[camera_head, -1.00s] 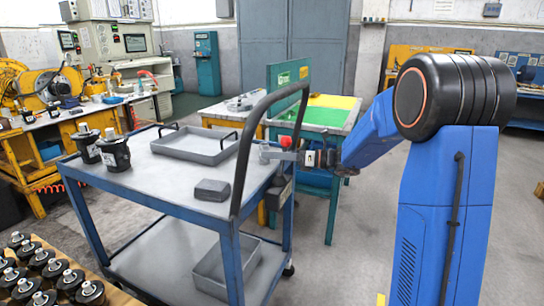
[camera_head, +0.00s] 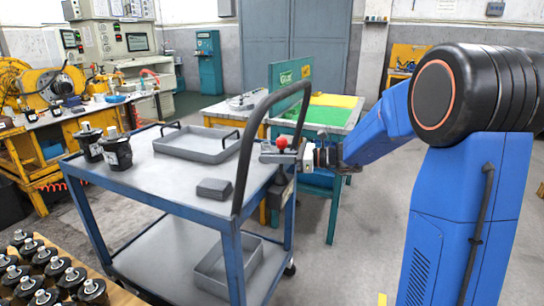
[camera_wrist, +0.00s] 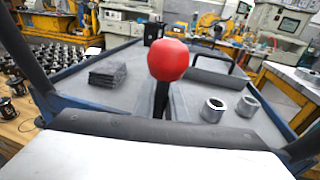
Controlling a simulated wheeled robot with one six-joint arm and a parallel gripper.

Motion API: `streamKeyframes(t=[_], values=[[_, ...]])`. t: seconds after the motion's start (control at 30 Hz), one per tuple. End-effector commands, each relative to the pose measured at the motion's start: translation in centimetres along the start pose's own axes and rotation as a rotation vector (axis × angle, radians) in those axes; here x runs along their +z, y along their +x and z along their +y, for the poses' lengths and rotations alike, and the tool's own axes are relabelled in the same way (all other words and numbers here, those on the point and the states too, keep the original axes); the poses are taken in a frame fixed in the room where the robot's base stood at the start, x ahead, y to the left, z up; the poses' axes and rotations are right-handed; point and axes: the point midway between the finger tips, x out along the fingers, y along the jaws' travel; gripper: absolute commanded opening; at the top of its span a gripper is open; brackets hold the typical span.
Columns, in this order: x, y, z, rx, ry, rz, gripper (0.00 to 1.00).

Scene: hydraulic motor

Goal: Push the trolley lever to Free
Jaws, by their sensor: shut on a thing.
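The trolley (camera_head: 228,232) has a blue frame, a grey top and a tall dark hoop handle (camera_head: 244,165). Its lever has a red ball knob (camera_head: 282,143) at the trolley's right end; the knob also shows large in the wrist view (camera_wrist: 168,60), above a dark stem (camera_wrist: 161,100). My gripper (camera_head: 285,157) is at the lever, just below the knob, and is shut on it. The fingertips are hard to make out, and most of the stem is hidden in the head view. No Free marking is readable.
On the trolley are a grey tray (camera_head: 196,156), dark grey blocks (camera_head: 213,189) and black motors (camera_head: 116,152). Two grey ring-shaped pieces (camera_wrist: 230,107) show beside the lever. A green-topped table (camera_head: 315,116) stands close behind my arm. Open floor lies at the lower right.

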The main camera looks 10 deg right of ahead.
Motion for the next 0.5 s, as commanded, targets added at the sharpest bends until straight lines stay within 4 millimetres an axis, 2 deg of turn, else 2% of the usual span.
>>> streamKeyframes(t=[0.2, 0.5], values=[[-0.2, 0.3, 1.5, -0.015, -0.179, 0.036, 0.00], [-0.8, 0.6, 2.8, -0.031, -0.358, 0.071, 0.00]])
